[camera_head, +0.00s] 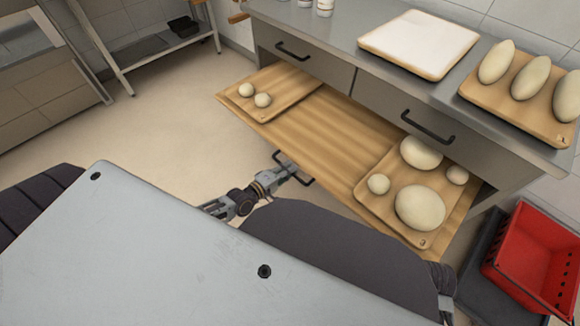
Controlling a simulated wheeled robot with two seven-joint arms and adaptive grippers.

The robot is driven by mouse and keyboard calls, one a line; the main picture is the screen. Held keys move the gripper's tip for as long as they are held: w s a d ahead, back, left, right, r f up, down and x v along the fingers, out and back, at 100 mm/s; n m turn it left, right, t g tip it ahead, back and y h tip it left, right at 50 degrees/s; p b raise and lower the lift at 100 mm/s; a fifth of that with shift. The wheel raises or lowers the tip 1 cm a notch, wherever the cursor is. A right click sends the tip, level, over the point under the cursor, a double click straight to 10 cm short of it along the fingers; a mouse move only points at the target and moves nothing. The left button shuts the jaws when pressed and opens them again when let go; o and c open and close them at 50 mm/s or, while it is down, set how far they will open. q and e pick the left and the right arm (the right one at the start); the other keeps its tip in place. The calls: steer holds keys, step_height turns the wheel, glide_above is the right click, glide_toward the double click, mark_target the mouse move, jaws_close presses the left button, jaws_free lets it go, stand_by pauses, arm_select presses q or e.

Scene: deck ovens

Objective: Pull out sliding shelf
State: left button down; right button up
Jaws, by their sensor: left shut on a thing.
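The sliding shelf (330,126) is a long wooden board that sticks out from under the drawers of the grey counter. A small board with two dough balls (263,100) lies at its left end, and another board with several dough balls (419,208) lies at its right end. A dark handle (306,181) shows at the shelf's front edge. My left gripper (290,172) is at this handle, with its fingers closed around it. My own body hides part of the arm. My right gripper is not in view.
The counter (345,62) carries a white-topped board (418,43) and a board with loaf-shaped dough (528,78). A red crate (535,262) stands on the floor at the right. A metal rack (150,48) stands at the back left. Floor between is clear.

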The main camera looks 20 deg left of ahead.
arm_select(q)
steer(key=shift+s+f, duration=0.1)
steer(key=c, duration=1.5)
jaws_free()
steer(key=shift+v, duration=6)
